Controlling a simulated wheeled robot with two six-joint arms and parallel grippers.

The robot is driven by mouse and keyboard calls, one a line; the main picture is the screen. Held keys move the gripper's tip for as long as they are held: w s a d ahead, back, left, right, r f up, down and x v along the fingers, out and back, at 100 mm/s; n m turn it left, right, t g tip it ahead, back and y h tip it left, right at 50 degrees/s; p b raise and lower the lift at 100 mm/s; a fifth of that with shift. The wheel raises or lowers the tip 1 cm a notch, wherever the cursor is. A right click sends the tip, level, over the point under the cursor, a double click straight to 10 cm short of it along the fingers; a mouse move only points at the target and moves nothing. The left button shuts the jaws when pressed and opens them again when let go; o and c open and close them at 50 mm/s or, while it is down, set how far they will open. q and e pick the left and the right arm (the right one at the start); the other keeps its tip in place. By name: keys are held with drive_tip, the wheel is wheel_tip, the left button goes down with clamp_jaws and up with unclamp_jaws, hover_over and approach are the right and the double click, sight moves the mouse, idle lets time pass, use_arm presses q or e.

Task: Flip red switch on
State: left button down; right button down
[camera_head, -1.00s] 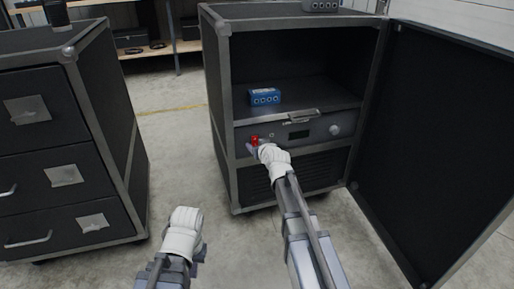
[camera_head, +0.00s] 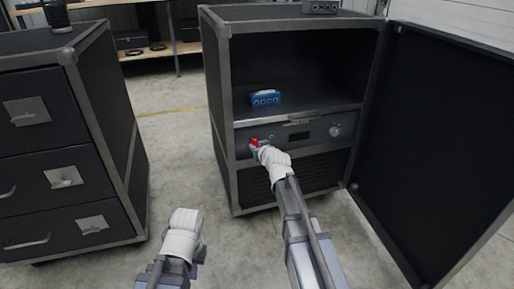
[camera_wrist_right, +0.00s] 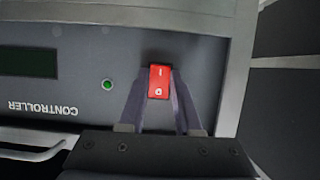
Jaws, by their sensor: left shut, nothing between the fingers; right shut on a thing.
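The red switch (camera_head: 255,142) is on the dark controller panel (camera_head: 318,132) in the open cabinet. In the right wrist view the red switch (camera_wrist_right: 159,82) is a rocker marked I and 0, with a lit green light (camera_wrist_right: 107,85) beside it. I cannot tell which end is pressed in. My right gripper (camera_head: 257,148) is at the switch; in the wrist view its fingers (camera_wrist_right: 159,98) are closed around the sides of the switch. My left gripper (camera_head: 186,215) is shut and empty, low over the floor, its fingertips mostly hidden.
A blue box (camera_head: 265,98) sits on the shelf above the panel. The cabinet door (camera_head: 440,140) stands open on the right. A drawer cabinet (camera_head: 60,150) stands on the left. Floor between the cabinets is clear. A latch handle (camera_wrist_right: 35,152) is near my right gripper.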

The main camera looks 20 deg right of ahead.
drive_tip(key=shift+f+t+b, duration=0.2)
drive_tip(key=shift+t+b, duration=0.5)
drive_tip(key=shift+b, duration=0.75)
drive_tip(key=shift+f+t+b, duration=0.2)
drive_tip(key=shift+t+b, duration=0.5)
drive_tip(key=shift+b, duration=0.75)
drive_tip(key=shift+w, duration=0.1)
drive_tip(key=c, duration=0.6)
unclamp_jaws()
drive_tip(key=s+r+p, duration=0.1)
drive_tip(key=s, duration=0.6)
drive_tip(key=shift+s, duration=0.4)
drive_tip(key=shift+d, duration=0.1)
